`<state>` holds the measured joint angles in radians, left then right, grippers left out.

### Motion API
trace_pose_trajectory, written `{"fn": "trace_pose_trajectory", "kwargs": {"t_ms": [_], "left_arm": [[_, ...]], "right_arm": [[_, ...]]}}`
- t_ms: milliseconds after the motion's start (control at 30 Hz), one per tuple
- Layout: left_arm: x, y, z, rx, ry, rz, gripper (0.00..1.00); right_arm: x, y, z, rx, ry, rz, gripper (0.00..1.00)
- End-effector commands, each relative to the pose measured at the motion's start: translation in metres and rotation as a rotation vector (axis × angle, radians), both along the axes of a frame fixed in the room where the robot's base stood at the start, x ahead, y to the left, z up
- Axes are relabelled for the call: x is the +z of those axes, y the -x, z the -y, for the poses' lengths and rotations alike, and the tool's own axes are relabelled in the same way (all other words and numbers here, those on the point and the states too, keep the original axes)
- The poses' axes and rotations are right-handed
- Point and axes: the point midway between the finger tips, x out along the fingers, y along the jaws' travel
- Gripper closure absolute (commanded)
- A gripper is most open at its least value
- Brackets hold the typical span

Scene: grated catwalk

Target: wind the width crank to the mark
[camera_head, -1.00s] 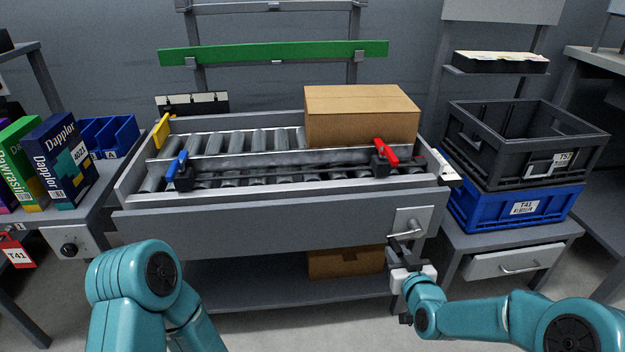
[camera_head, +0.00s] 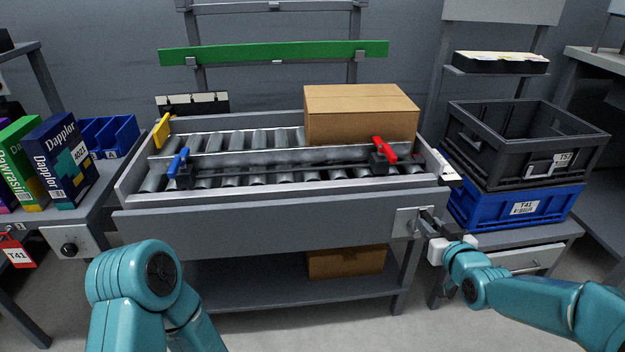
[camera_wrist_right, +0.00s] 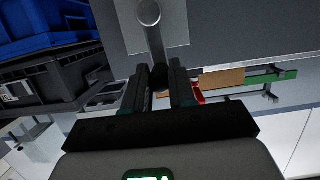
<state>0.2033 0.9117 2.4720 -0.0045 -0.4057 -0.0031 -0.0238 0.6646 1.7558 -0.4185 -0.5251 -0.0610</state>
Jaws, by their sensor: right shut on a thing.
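The width crank sits on a light plate (camera_head: 407,222) at the right end of the conveyor's front panel. My right gripper (camera_head: 430,222) is shut on the crank's handle, to the right of the plate. In the right wrist view, the crank arm (camera_wrist_right: 155,38) runs from its round hub (camera_wrist_right: 149,12) to the dark handle (camera_wrist_right: 160,75) between my fingers. The guide rail (camera_head: 280,171) lies along the rollers, with a blue lever (camera_head: 177,163) and a red lever (camera_head: 384,150). A white strip (camera_head: 446,166) is at the conveyor's right end; its markings are too small to read. My left gripper is out of view.
A cardboard box (camera_head: 360,117) sits on the rollers at the back right. A black crate (camera_head: 500,165) on a blue crate (camera_head: 520,209) stands right of the crank. Another box (camera_head: 345,263) is on the lower shelf. Boxed goods (camera_head: 62,165) stand at the left.

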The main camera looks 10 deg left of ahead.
Motion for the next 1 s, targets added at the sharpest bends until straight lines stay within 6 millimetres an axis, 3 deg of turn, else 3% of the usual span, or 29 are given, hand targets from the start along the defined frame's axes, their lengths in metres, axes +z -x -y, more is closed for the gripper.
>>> {"fn": "trace_pose_trajectory", "kwargs": {"t_ms": [133,167,233,567,1000], "left_arm": [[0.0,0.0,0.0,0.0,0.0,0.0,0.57],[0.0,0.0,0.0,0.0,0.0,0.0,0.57],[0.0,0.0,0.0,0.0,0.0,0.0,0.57],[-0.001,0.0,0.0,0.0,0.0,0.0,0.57],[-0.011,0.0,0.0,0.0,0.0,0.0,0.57]], "right_arm": [[0.004,-0.002,0.001,-0.004,-0.003,0.011,0.92],[0.004,-0.002,0.001,-0.004,-0.003,0.011,0.72],[0.004,-0.002,0.001,-0.004,-0.002,0.01,0.49],[0.002,0.001,0.002,-0.003,-0.002,0.005,0.49],[0.012,0.045,0.018,-0.004,-0.001,0.003,0.49]]}}
